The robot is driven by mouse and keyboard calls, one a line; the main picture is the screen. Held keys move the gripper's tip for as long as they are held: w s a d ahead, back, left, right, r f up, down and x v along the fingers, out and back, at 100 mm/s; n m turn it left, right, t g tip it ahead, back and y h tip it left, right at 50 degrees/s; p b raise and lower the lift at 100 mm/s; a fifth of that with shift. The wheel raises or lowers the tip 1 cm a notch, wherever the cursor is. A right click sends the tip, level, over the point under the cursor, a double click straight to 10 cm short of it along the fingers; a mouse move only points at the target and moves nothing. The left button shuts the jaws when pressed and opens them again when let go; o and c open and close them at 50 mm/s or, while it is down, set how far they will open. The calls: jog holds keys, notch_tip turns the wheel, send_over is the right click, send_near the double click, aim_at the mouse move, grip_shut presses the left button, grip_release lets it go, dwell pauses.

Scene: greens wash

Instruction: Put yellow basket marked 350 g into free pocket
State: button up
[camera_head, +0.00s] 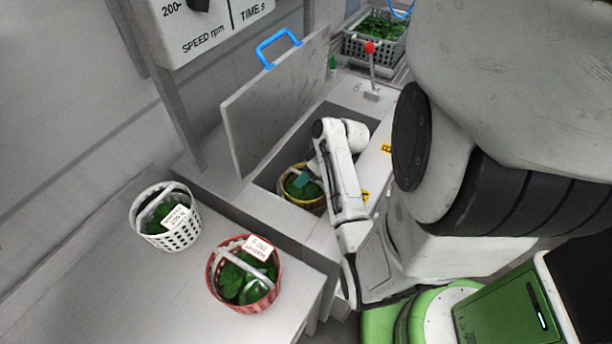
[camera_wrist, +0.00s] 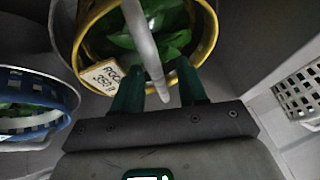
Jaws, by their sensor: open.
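The yellow basket (camera_head: 285,194) of dark green leaves sits down inside the open machine well. In the wrist view the yellow basket (camera_wrist: 210,35) shows its pale bar handle and a tag (camera_wrist: 103,77) reading 350 g. A grey curved rim (camera_wrist: 62,40) lies around its left side, seemingly a round pocket. My gripper (camera_wrist: 159,70) is open, with its dark green fingers on either side of the handle; contact cannot be told. In the head view my gripper (camera_head: 304,180) reaches into the well over the basket, and my arm hides part of the well.
A blue basket (camera_wrist: 50,124) is close by on the left in the wrist view. A white basket (camera_head: 183,238) and a red basket (camera_head: 221,290) stand on the left counter. The raised lid (camera_head: 275,105) edges the well. A grey crate (camera_head: 365,52) of greens is behind.

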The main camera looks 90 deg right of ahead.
jog(key=v, duration=1.2)
jog(key=shift+r, duration=0.1)
